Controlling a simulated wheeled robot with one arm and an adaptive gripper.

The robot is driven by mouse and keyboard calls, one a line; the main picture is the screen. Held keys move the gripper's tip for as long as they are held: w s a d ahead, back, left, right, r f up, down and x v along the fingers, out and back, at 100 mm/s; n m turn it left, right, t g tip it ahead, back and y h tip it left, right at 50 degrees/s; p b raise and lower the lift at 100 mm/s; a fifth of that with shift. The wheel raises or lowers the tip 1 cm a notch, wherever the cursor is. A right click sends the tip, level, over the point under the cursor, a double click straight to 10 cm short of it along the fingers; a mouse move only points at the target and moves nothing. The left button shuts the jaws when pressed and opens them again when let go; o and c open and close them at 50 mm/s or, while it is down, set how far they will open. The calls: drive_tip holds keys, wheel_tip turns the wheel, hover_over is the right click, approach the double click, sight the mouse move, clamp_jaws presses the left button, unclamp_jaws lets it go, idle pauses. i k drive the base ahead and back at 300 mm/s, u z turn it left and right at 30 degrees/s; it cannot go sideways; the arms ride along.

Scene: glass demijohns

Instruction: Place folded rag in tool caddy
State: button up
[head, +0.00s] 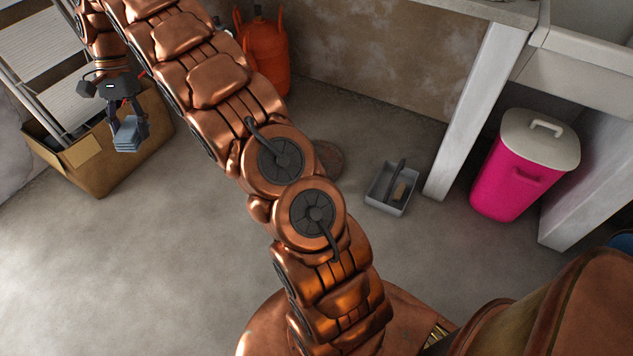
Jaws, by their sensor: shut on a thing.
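My gripper (128,122) is at the upper left of the head view, pointing down. It is shut on the folded rag (128,146), a small blue-grey layered stack. The rag hangs in front of or over the cardboard box; I cannot tell its exact height. The tool caddy (376,204) is a grey open tray with a dark central handle, standing on the floor right of centre. My gripper is far to the left of the caddy.
An open cardboard box (103,170) stands at left by a stepladder (45,60). An orange gas cylinder (268,55) stands behind my arm. A pink bin (508,180) with a white lid and a pale table leg (475,110) are right of the caddy. Floor at lower left is clear.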

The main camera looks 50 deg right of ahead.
sight(382, 187)
drive_tip(key=u, duration=1.5)
drive_tip(key=k, duration=1.6)
drive_tip(key=z, duration=2.3)
drive_tip(key=i, duration=0.5)
drive_tip(key=u, duration=0.1)
